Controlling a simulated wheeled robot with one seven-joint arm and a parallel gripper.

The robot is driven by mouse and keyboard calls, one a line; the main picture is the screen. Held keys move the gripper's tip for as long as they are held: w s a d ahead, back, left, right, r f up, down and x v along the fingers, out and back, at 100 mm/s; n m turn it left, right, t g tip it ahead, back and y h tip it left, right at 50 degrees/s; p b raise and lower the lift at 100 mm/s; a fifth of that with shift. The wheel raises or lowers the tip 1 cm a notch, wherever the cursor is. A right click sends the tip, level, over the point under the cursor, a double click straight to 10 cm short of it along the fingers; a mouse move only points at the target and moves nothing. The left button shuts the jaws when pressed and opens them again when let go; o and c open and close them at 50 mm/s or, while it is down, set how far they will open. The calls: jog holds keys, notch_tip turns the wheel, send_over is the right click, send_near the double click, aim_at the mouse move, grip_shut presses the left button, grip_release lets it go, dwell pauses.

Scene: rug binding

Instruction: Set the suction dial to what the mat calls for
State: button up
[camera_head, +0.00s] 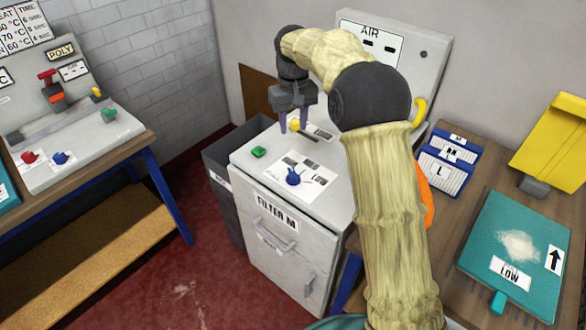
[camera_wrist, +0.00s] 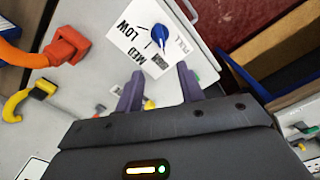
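The suction dial (camera_head: 293,177) is a blue knob on a white label plate (camera_head: 316,190) on top of the grey cabinet. In the wrist view the blue dial (camera_wrist: 160,34) is ahead of the fingers, with LOW, MED and FULL printed around it; I cannot tell surely which mark it points to. The teal mat (camera_head: 480,250) lies on the right-hand bench with a LOW label (camera_head: 510,273), a whitish patch and an arrow card. My gripper (camera_head: 294,122) is open, fingers down, behind the dial and apart from it. It shows open and empty in the wrist view (camera_wrist: 160,74).
A yellow-knobbed lever (camera_head: 296,125) is at the fingertips in the head view; contact is unclear. A green button (camera_head: 259,152) is left of the dial. The AIR panel (camera_head: 432,65) stands behind. A dark bin (camera_head: 222,160) stands left of the cabinet.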

aim_at(293, 172)
notch_tip(293, 172, down, 17)
jog(key=shift+f, duration=0.2)
dwell(0.4)
grip_shut()
